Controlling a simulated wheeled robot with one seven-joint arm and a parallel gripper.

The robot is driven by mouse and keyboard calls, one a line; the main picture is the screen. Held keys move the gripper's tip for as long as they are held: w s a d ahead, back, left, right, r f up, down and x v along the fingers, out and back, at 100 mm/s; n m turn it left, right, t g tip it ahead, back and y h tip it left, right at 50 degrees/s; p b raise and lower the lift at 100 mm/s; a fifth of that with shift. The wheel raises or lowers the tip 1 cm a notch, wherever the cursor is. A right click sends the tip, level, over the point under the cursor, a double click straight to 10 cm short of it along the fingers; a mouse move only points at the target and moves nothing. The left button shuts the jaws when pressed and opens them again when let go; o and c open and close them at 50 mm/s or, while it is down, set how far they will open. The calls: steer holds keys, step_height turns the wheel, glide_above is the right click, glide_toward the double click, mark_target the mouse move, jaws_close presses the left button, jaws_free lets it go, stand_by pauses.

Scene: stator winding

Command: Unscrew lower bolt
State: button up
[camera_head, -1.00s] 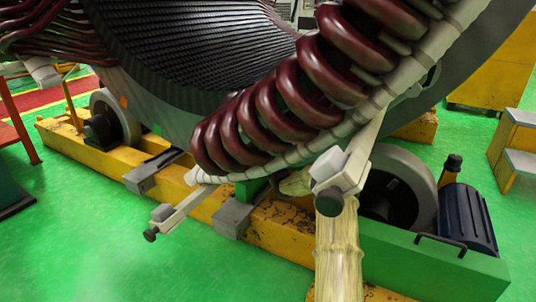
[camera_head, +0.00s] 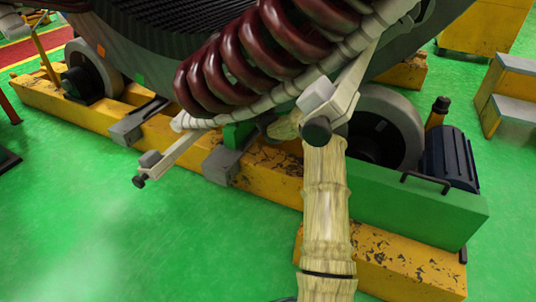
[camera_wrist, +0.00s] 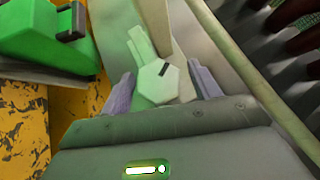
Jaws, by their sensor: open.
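In the wrist view a pale hexagonal bolt head (camera_wrist: 160,82) with a short dark slot sits ahead of a grey-green bar. My gripper (camera_wrist: 163,88) is open, with one lilac finger at each side of the bolt head. I cannot tell whether the fingers touch it. In the head view my sleeved arm reaches up to the stator's lower edge. My gripper's tip there is mostly hidden behind the arm and bracket. A bracket with a dark round knob (camera_head: 317,131) hides part of the arm. A second arm bracket with a knob (camera_head: 139,181) sticks out lower left.
Dark red coils (camera_head: 225,75) hang close above my arm. A yellow base beam (camera_head: 262,180), a grey roller (camera_head: 390,115), a green block (camera_head: 415,205) and a dark blue motor (camera_head: 450,160) stand around it. Green floor (camera_head: 150,250) is open at the front left.

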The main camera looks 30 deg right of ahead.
steer(key=shift+f+m+t+b, duration=0.3)
steer(key=shift+m+t+b, duration=0.45)
steer(key=shift+b, duration=1.55)
steer(key=shift+m+t+h+b, duration=0.25)
steer(key=shift+h+b, duration=0.05)
steer(key=shift+b, duration=0.55)
